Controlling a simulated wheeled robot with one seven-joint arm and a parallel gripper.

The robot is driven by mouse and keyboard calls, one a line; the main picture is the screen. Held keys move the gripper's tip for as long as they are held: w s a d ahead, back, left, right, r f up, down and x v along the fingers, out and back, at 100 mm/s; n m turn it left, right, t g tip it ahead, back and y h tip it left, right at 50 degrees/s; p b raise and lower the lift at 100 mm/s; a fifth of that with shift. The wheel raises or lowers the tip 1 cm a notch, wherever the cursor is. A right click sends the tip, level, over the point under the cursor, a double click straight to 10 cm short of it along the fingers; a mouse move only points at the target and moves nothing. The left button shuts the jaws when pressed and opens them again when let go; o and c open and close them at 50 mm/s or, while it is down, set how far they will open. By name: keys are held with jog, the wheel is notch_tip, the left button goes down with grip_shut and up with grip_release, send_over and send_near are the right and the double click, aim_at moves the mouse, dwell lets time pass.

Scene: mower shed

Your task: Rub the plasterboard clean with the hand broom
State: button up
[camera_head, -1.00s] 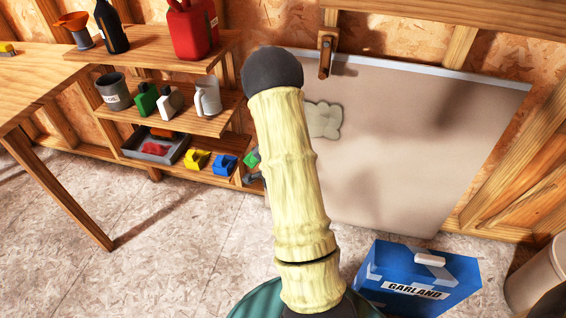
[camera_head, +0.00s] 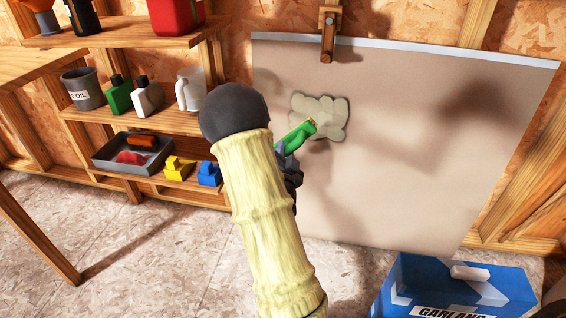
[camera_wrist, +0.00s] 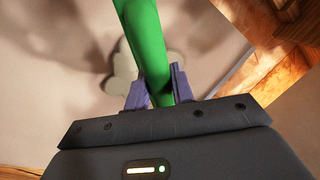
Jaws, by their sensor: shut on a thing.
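The plasterboard (camera_head: 400,150) is a large beige sheet standing against the shed wall, with a pale top edge. A grey-green smudge (camera_head: 334,108) lies on its upper left part, and it also shows in the wrist view (camera_wrist: 122,80). My gripper (camera_wrist: 158,88) is shut on the green hand broom (camera_wrist: 147,40), whose green handle (camera_head: 296,138) shows in the head view just in front of the smudge. The broom's bristles are not clearly visible, and I cannot tell whether the broom touches the board. My arm hides part of the gripper in the head view.
A blue Garland box (camera_head: 440,288) stands on the floor at lower right. A wooden latch (camera_head: 329,38) sits at the board's top.

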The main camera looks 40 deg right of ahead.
aim_at(289, 141)
jog(key=shift+a+r, duration=0.1)
dwell(0.3)
jog(key=shift+p+x, duration=0.55)
jog(key=shift+x, duration=1.05)
jog(key=shift+w+d+f, duration=0.2)
jog(key=shift+w+d, duration=0.2)
jog(key=shift+d, duration=0.25)
jog(key=shift+w+d+f, duration=0.15)
jog(key=shift+w+d, duration=0.2)
jog(key=shift+d, duration=0.3)
jog(key=shift+x, duration=1.15)
jog(key=shift+s+f, duration=0.1)
jog(key=shift+f, duration=0.05)
jog(key=shift+s+d+b, duration=0.5)
jog(key=shift+s+d, duration=0.55)
jog(key=shift+s, duration=0.25)
jog(key=shift+d, duration=0.1)
